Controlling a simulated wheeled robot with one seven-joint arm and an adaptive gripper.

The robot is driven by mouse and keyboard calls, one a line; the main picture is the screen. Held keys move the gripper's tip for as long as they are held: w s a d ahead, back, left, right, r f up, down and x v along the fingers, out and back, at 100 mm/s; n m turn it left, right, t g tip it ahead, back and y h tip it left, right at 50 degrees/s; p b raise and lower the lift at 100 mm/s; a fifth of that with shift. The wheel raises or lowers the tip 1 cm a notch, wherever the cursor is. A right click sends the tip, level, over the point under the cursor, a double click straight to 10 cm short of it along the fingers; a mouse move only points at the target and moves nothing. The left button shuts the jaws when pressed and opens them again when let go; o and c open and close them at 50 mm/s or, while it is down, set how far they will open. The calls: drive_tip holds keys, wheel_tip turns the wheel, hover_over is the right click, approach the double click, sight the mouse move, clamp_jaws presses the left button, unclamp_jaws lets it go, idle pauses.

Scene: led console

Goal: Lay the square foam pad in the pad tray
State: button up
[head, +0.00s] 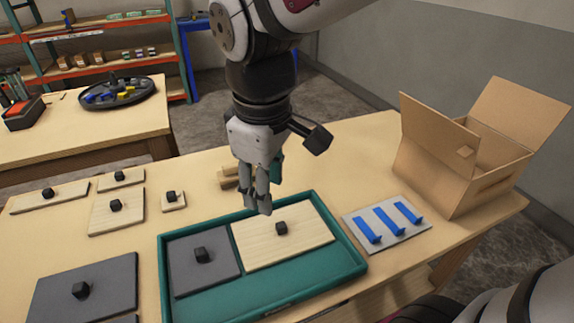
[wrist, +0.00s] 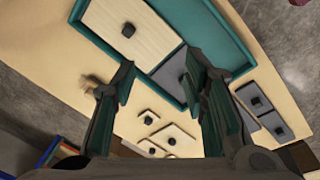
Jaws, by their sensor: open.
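The teal pad tray (head: 300,298) lies on the table in the head view. A squarish dark grey foam pad (head: 220,279) with a black knob lies flat in its left part. A pale wood-look pad (head: 300,242) with a knob lies beside it on the right. A strip along the tray's front is bare. Another dark grey pad (head: 110,279) lies on the table left of the tray. My gripper (head: 258,205) is open and empty, above the tray's back edge. In the wrist view, my gripper's fingers (wrist: 160,68) stand apart and partly hide the tray (wrist: 231,38).
Several wood-look pads with knobs, one here (head: 118,220), lie at the table's back left. Small wooden blocks (head: 229,182) sit behind the tray. A grey plate with blue strips (head: 405,235) and an open cardboard box (head: 438,165) stand to the right.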

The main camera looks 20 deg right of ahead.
drive_tip(key=s+d+m, duration=0.3)
drive_tip(key=s+m, duration=0.1)
drive_tip(key=s, duration=0.2)
drive_tip(key=s+d+m+t, duration=0.1)
drive_tip(key=s+d+m, duration=0.2)
drive_tip(key=s, duration=0.3)
drive_tip(key=shift+s+r+m+y, duration=0.2)
drive_tip(key=shift+r+m+y, duration=0.15)
drive_tip(key=shift+m, duration=0.25)
